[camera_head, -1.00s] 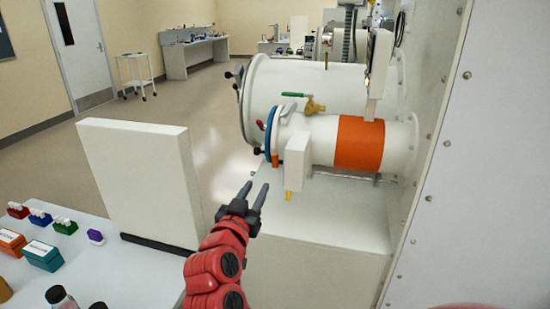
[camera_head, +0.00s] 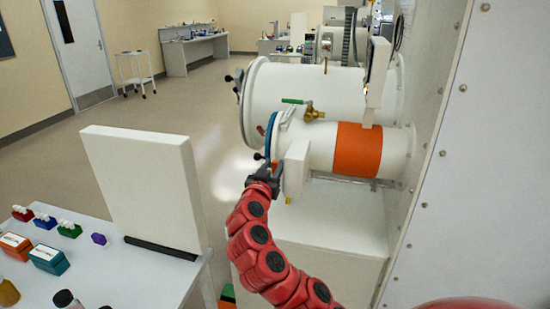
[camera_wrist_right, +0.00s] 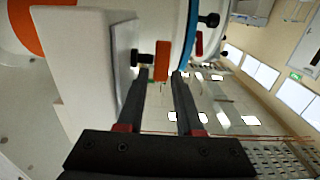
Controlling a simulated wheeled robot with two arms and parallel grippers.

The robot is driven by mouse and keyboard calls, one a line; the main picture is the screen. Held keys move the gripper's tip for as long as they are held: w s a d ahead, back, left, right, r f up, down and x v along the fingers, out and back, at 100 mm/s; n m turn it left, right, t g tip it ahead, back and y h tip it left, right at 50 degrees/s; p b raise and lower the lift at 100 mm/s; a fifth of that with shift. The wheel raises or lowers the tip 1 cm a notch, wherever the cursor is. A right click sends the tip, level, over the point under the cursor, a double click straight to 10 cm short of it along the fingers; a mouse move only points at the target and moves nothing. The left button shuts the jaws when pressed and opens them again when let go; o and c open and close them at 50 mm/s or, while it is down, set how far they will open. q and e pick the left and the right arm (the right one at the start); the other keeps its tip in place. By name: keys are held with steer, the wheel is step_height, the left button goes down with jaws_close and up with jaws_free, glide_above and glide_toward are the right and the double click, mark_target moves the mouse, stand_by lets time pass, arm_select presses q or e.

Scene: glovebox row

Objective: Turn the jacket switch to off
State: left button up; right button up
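The orange jacket (camera_head: 357,150) wraps the small white cylinder in the head view. A white box (camera_head: 296,166) stands in front of that cylinder, left of the jacket. In the right wrist view the white box (camera_wrist_right: 95,75) carries a small black knob (camera_wrist_right: 143,60), with an orange tab (camera_wrist_right: 162,61) beside it. I cannot tell for sure which part is the jacket switch. My right gripper (camera_head: 264,174) is just left of the box. In the wrist view its fingers (camera_wrist_right: 163,80) are apart and empty, with the orange tab beyond the tips. My left gripper does not show.
A green-handled brass valve (camera_head: 313,114) sits above the small cylinder, with a blue ring (camera_head: 272,135) at its left end. An upright white panel (camera_head: 145,185) and a table with small coloured boxes (camera_head: 49,259) are at left. A riveted wall (camera_head: 440,130) closes the right side.

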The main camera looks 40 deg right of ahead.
steer(key=shift+x, duration=1.15)
steer(key=shift+c, duration=0.2)
jaws_close()
